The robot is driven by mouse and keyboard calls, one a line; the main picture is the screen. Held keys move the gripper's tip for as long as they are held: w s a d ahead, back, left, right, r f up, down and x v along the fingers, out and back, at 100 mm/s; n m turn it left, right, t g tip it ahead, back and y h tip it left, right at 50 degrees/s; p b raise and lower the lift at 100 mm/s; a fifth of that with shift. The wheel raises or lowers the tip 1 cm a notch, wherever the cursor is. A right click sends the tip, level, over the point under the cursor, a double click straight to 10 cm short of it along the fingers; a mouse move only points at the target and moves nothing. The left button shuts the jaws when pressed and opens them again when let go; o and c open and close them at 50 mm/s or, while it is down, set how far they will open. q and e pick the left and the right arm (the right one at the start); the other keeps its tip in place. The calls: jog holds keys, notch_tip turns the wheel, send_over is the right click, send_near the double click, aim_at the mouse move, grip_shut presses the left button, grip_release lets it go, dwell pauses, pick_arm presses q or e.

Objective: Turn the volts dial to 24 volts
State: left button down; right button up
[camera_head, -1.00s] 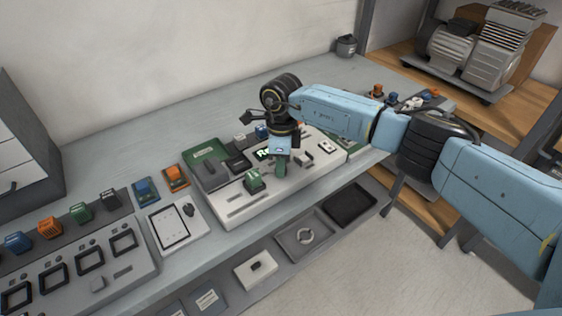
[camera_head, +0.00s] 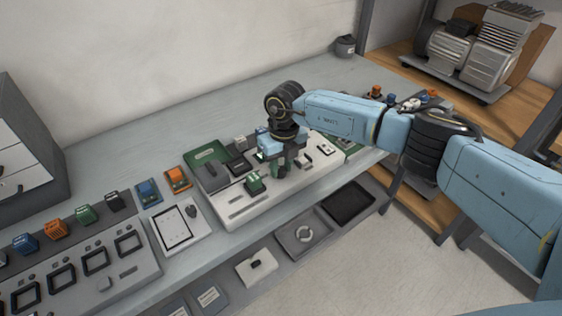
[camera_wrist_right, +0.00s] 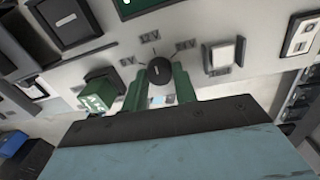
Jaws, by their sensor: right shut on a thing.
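The volts dial (camera_wrist_right: 158,71) is a small round black knob on the light panel (camera_wrist_right: 220,85), seen in the right wrist view. Labels reading about 6V, 12V and 24V curve around it, with 24V on the right of the arc. Its pointer direction is too unclear to read. My right gripper (camera_wrist_right: 160,80) has its green fingers on both sides of the dial and is shut on it. In the head view, my right gripper (camera_head: 283,170) reaches down onto the panel and hides the dial. My left gripper is out of view.
A green block (camera_wrist_right: 100,92) is close left of the fingers, and a white rocker switch (camera_wrist_right: 223,54) is close right. On the bench, a tablet-like panel (camera_head: 173,228) lies left of the device. The bench behind is mostly clear.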

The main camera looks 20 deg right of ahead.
aim_at(284, 171)
jog(key=m+p, duration=0.3)
jog(key=m, duration=0.3)
jog(key=shift+r+m, duration=0.15)
jog(key=shift+m, duration=0.15)
jog(key=m+p, duration=0.3)
jog(key=m, duration=0.2)
jog(key=shift+t, duration=0.3)
jog(key=shift+m, duration=0.3)
jog(key=o, duration=1)
jog(key=r, duration=1.3)
jog(key=shift+s+d, duration=0.25)
jog(key=shift+s, duration=0.05)
